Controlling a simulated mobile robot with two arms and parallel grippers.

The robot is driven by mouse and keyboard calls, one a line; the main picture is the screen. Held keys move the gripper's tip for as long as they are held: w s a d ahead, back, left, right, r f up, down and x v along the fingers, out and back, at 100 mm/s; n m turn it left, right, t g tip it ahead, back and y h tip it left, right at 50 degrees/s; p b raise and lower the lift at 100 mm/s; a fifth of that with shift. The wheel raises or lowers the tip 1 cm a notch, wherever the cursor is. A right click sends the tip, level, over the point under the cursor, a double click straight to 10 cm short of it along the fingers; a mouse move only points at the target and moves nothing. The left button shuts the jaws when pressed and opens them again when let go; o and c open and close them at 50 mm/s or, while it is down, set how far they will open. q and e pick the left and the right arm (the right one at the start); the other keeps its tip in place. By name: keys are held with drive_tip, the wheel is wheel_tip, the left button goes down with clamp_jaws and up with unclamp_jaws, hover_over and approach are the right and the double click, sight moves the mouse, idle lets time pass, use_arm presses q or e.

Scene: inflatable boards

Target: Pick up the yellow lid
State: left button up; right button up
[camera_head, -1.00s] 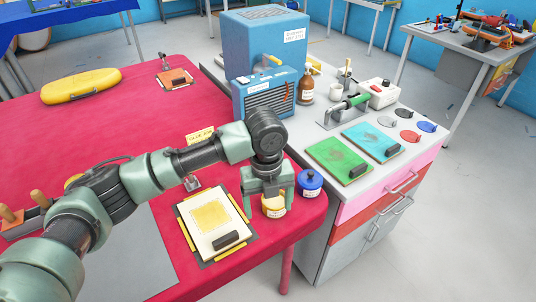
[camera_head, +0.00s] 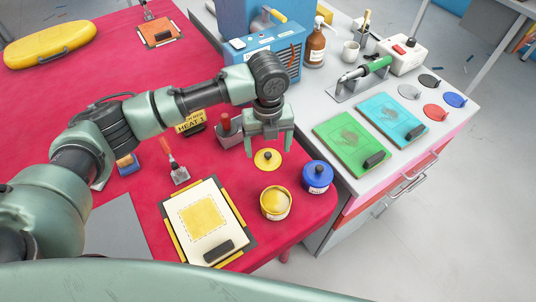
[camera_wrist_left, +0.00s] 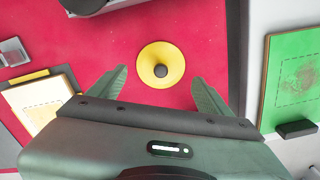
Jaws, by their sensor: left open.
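The yellow lid (camera_head: 267,160) is a round disc with a dark knob, lying flat on the red table (camera_head: 120,60). My left gripper (camera_head: 268,148) is open and empty, pointing down just above and behind the lid in the head view. In the left wrist view the lid (camera_wrist_left: 161,65) lies a little beyond the gap between the open fingertips (camera_wrist_left: 160,85), roughly centred between them. My right gripper is not in view.
A grey holder (camera_head: 229,131) stands close to the left gripper. The grey cabinet with green (camera_head: 350,142) and blue boards (camera_head: 392,118) is to the right.

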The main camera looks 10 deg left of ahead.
sight(267, 154)
use_arm(q)
wheel_tip(267, 154, down, 3)
drive_tip(key=shift+w+f, duration=0.15)
drive_tip(key=shift+f, duration=0.15)
drive_tip(key=c, duration=1.6)
clamp_jaws()
drive_tip(key=shift+f, duration=0.1)
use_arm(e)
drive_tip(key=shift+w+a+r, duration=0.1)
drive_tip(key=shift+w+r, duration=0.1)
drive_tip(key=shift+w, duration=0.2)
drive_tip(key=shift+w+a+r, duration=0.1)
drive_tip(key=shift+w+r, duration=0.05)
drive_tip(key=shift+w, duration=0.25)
